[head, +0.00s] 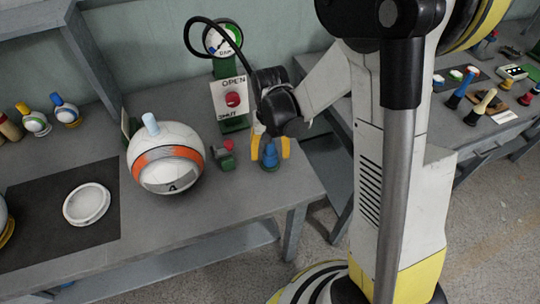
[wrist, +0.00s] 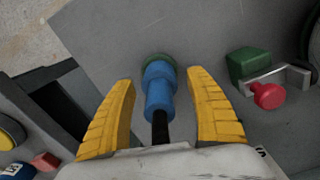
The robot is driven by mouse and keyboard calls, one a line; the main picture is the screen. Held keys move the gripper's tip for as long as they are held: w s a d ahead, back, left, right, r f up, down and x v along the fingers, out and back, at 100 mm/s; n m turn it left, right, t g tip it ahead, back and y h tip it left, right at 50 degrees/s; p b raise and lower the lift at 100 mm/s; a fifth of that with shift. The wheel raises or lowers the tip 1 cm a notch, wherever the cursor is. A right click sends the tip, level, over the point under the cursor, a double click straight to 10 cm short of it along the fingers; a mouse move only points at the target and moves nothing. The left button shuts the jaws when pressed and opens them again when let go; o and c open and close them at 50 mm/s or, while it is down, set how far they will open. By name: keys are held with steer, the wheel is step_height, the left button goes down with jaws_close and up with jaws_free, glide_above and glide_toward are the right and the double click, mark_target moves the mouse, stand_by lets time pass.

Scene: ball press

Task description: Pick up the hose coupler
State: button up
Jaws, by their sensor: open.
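The hose coupler (wrist: 159,88) is a blue stepped piece with a green base ring and a dark lower part in the wrist view. In the head view the blue coupler (head: 270,154) stands near the right end of the workbench. My gripper (wrist: 160,90) has yellow ribbed fingers, open, one on each side of the coupler with a visible gap to each. In the head view my gripper (head: 270,150) points down around the coupler. The coupler's near end is partly hidden by my gripper's body in the wrist view.
A green block with a red knob (wrist: 268,94) sits close on the right; it also shows in the head view (head: 224,154). A large white and orange ball (head: 166,158) and an open/shut panel (head: 231,100) stand nearby. The bench (head: 240,195) ends just right of the coupler.

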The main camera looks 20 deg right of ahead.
steer(key=shift+f, duration=0.9)
steer(key=shift+r, duration=0.1)
steer(key=shift+c, duration=0.6)
steer(key=c, duration=1.1)
steer(key=shift+c, duration=0.2)
